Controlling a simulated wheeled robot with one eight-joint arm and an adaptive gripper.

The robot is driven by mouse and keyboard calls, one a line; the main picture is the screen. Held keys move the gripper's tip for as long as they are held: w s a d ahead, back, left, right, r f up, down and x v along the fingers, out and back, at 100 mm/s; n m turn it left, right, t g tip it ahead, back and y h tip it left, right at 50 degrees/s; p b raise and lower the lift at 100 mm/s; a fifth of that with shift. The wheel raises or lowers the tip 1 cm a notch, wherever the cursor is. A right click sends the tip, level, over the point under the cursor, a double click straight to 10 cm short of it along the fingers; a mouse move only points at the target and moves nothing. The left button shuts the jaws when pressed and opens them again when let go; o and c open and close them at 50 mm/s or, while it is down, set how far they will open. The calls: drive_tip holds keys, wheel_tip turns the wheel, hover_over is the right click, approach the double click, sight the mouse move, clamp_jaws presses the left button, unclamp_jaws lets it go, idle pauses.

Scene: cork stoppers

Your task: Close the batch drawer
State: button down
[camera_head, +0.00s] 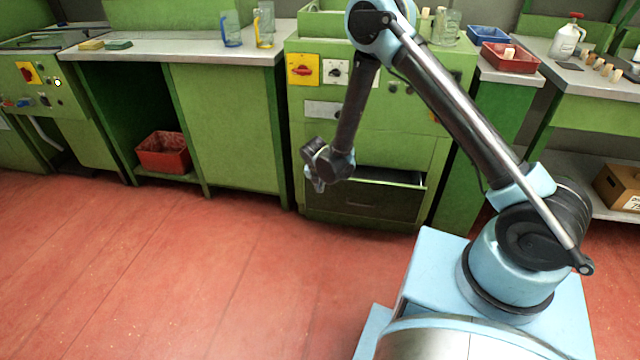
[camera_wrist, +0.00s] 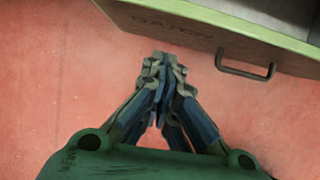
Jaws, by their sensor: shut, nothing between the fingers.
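The batch drawer (camera_head: 365,203) is low in the green cabinet and stands open, pulled out toward me. In the wrist view its front (camera_wrist: 185,32) carries partly readable lettering and a dark bar handle (camera_wrist: 245,68). The inside shows dark behind the front's top edge. My gripper (camera_head: 317,186) is at the drawer's left end in the head view. In the wrist view my gripper (camera_wrist: 163,62) points down over the red floor, shut and empty, just in front of the drawer front and left of the handle. I cannot tell whether it touches the drawer.
The green cabinet (camera_head: 395,115) has a yellow panel with a red switch (camera_head: 302,70). A red crate (camera_head: 163,152) sits on a low shelf at left. A cardboard box (camera_head: 618,187) is at right. The red floor (camera_head: 180,270) in front is clear.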

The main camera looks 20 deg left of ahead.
drive_tip(key=shift+w+a+r, duration=0.1)
drive_tip(key=shift+w+a, duration=0.1)
drive_tip(key=shift+w, duration=0.65)
drive_tip(key=shift+w+a, duration=0.15)
drive_tip(key=shift+w, duration=0.65)
